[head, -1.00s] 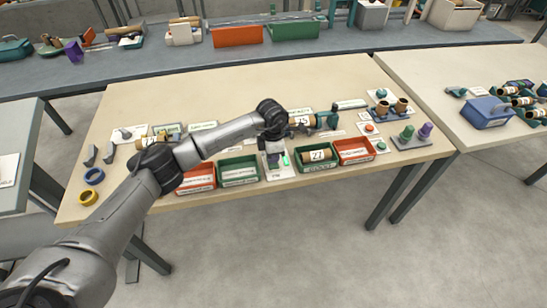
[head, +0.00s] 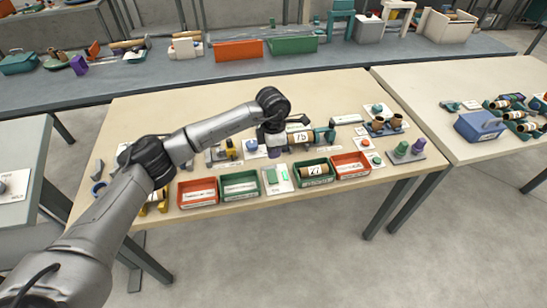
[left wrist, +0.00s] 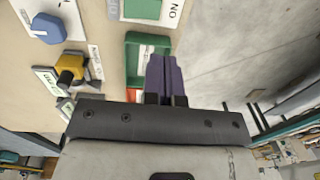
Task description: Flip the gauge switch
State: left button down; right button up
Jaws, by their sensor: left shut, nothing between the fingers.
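My left gripper (head: 273,152) is over the middle of the beige table, behind the row of small trays. Its purple fingers also show in the left wrist view (left wrist: 165,80), shut with nothing between them. A white plate with green pieces (head: 278,180) lies in front of the gripper, between the trays; its label is too small to read, so I cannot tell whether it is the gauge switch. In the left wrist view a green-framed part with a white face (left wrist: 146,50) is beside the fingertips; contact is unclear. My right gripper is out of view.
A red tray (head: 198,201) and a green tray (head: 240,195) lie left of the plate. Another green tray (head: 313,182) and a red tray (head: 350,176) lie right.

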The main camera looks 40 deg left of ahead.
pick_arm(q)
notch_tip(320, 180, up, 2)
jog(key=shift+d+r, duration=0.1)
jog(key=shift+r, duration=0.05)
dwell(0.6)
